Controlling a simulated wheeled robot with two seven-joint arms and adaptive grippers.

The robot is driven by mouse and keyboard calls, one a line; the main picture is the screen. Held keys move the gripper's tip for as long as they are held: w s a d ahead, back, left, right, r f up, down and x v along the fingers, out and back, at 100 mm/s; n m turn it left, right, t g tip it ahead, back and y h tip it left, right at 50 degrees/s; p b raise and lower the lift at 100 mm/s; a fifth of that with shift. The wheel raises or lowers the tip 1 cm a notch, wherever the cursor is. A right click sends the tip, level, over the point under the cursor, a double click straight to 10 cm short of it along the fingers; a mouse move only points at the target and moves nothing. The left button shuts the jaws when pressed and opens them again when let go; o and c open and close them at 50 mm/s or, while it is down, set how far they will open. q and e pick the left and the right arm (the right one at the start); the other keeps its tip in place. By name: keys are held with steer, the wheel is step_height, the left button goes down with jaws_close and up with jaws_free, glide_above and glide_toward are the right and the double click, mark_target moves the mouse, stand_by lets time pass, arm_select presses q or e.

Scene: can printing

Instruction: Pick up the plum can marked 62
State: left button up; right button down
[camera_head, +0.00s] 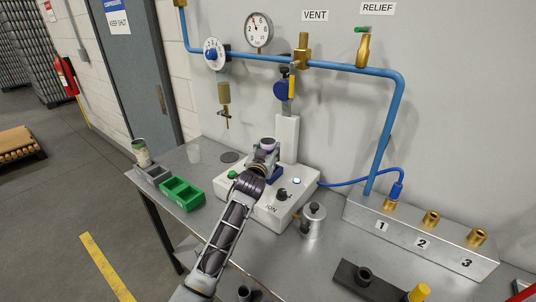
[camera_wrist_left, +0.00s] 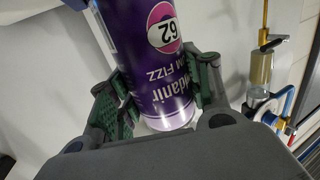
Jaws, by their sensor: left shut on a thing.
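The plum can (camera_wrist_left: 165,75), purple with a pink-and-white badge reading 62, fills the upper middle of the left wrist view. Its print is upside down there. My left gripper (camera_wrist_left: 160,92) is shut on it, with a green-padded finger on each side. In the head view, my left arm reaches up to the white machine (camera_head: 262,205), and a small purple part of the can (camera_head: 268,144) shows at the gripper, in front of the machine's upright post. The arm hides most of the can, and I cannot tell whether it touches the machine. My right gripper is not in view.
A green tray (camera_head: 190,201) and a grey bin holding a can (camera_head: 140,148) stand at the bench's left end. A metal canister (camera_head: 313,218) stands right of the machine. A block with numbered brass ports (camera_head: 425,240) is at right. Blue pipework runs along the wall.

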arm_select(q)
steer(key=shift+r, duration=4.95)
steer(key=shift+f, duration=0.1)
